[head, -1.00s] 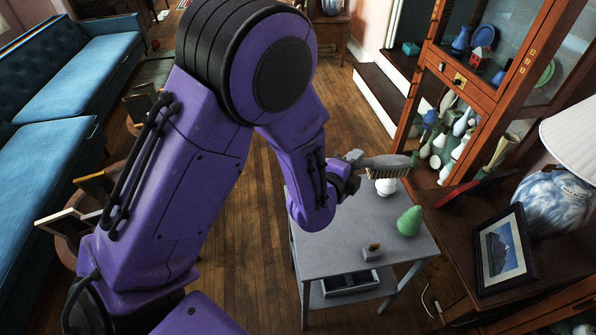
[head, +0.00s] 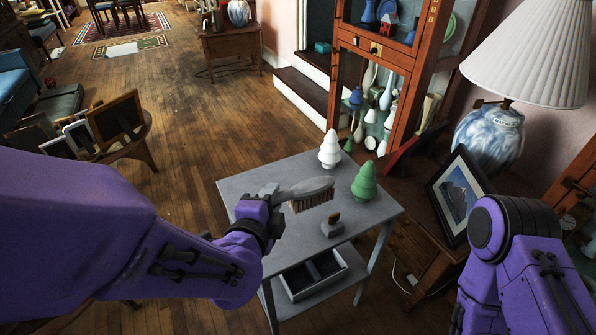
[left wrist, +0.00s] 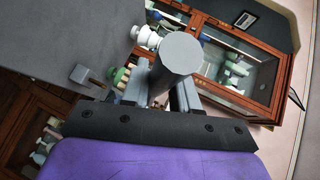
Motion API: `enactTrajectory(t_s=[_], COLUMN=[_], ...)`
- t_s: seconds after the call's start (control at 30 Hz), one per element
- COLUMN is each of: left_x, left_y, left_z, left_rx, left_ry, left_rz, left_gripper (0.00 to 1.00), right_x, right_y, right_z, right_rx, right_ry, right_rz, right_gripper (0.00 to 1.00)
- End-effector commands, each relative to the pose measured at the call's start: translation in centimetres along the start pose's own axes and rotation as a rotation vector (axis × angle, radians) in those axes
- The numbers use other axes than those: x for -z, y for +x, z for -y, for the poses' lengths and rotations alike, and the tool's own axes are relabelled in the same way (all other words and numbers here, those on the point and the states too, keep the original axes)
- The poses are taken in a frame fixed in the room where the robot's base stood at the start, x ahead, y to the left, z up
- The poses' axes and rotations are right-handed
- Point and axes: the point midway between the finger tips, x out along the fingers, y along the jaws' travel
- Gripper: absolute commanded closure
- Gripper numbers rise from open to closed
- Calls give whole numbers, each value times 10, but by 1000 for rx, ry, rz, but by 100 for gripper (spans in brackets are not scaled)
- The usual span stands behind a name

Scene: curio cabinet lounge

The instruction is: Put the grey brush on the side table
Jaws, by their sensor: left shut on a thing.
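The grey brush (head: 306,190) has a grey back and handle and pale brown bristles that point down. My left gripper (head: 268,196) is shut on its handle and holds it over the grey side table (head: 245,182), with the bristles seeming clear of the top.
On the table stand a white tree figure (head: 329,152), a green tree figure (head: 364,183) and a small grey block with a brown top (head: 332,226). A grey tray (head: 313,273) sits on the lower shelf. A dark desk with a photo frame (head: 460,192) and lamp (head: 527,55) adjoins at right.

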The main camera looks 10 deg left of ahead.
Motion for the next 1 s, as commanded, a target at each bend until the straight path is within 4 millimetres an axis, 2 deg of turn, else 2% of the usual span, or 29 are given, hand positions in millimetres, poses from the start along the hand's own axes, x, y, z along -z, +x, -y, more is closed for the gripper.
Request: enactTrajectory(t_s=[0.03, 0.07, 0.23, 0.4, 0.57, 0.77, 1.0], left_x=[-13, -20, -61, -90, -102, -110, -110], left_y=[12, 18, 53, 82, 95, 106, 107], left_z=[-9, -9, -12, -38, -48, -77, -79], left_rx=[2, 1, -2, -3, 0, -2, 2], left_ry=[-4, -6, -8, -5, -2, -3, 1], left_rz=[5, 5, 5, 4, 2, 2, 1], left_gripper=[100, 100, 100, 100, 100, 100, 100], right_x=[-6, -7, -9, -12, -13, -14, -14], right_y=[14, 17, 21, 29, 31, 34, 34], right_z=[1, 1, 2, 2, 3, 3, 3], right_rx=[0, 0, 0, 0, 0, 0, 0], right_ry=[0, 0, 0, 0, 0, 0, 0], right_rz=[0, 0, 0, 0, 0, 0, 0], right_gripper=[57, 57, 57, 57, 57, 57, 57])
